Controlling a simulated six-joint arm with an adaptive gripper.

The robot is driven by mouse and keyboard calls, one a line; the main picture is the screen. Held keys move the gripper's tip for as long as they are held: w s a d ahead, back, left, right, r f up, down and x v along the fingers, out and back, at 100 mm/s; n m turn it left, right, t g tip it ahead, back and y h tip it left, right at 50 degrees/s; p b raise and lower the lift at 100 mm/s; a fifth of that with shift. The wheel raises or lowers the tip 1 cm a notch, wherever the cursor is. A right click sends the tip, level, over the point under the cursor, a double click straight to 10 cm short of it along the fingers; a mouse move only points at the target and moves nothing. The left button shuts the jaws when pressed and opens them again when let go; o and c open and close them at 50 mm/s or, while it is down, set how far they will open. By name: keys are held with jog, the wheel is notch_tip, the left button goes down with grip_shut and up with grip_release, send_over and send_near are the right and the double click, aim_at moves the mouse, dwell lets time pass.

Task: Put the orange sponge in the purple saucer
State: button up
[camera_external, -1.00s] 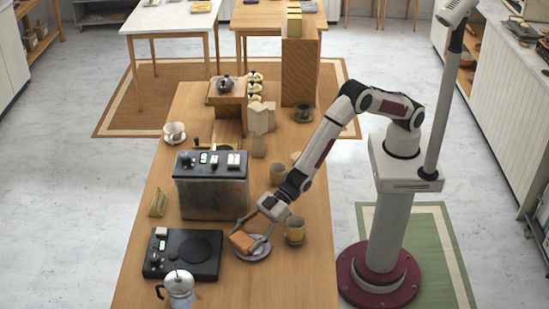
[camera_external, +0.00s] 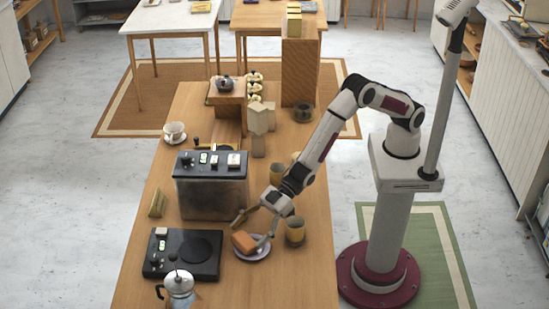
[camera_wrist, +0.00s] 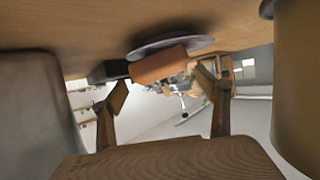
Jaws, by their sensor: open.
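The orange sponge (camera_external: 243,241) rests on the purple saucer (camera_external: 262,254), tilted a little, toward the saucer's left side. In the wrist view the sponge (camera_wrist: 160,66) shows against the saucer (camera_wrist: 172,39). My gripper (camera_external: 251,232) is open just above the saucer, with one finger up and left of the sponge and the other at its right. In the wrist view my gripper (camera_wrist: 163,84) has its fingers spread on either side of the sponge, with gaps, not clamping it. The saucer's part under the sponge is hidden.
A black hot plate (camera_external: 205,247) lies to the left, with a moka pot (camera_external: 180,287) in front. A large machine (camera_external: 211,190) stands behind. The table is clear in front of the saucer.

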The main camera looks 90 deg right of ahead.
jog(key=shift+v, duration=2.9)
jog(key=shift+r, duration=0.1)
jog(key=shift+s+d+r, duration=0.25)
jog(key=shift+s+r, duration=0.05)
jog(key=shift+r, duration=0.15)
jog(key=s+d+r+m+h, duration=0.15)
jog(key=d+r, duration=0.35)
jog(key=d, duration=0.5)
jog(key=s+d+r+m+h, duration=0.1)
jog(key=s+d+r+h, duration=0.3)
jog(key=d, duration=0.7)
jog(key=s+d+r+m+h, duration=0.1)
jog(key=s+d+r, duration=0.1)
jog(key=d+r, duration=0.6)
jog(key=s+d+f+m+g+h, duration=0.1)
jog(key=s+d+m+g, duration=0.1)
jog(key=s+d, duration=0.8)
jog(key=s+d+f+m+g+h, duration=0.1)
jog(key=s+d+f+m+h, duration=0.1)
jog(key=s+d, duration=0.8)
jog(key=s+m, duration=0.1)
jog(key=s, duration=0.6)
jog(key=shift+d+g, duration=0.35)
jog(key=shift+g, duration=0.05)
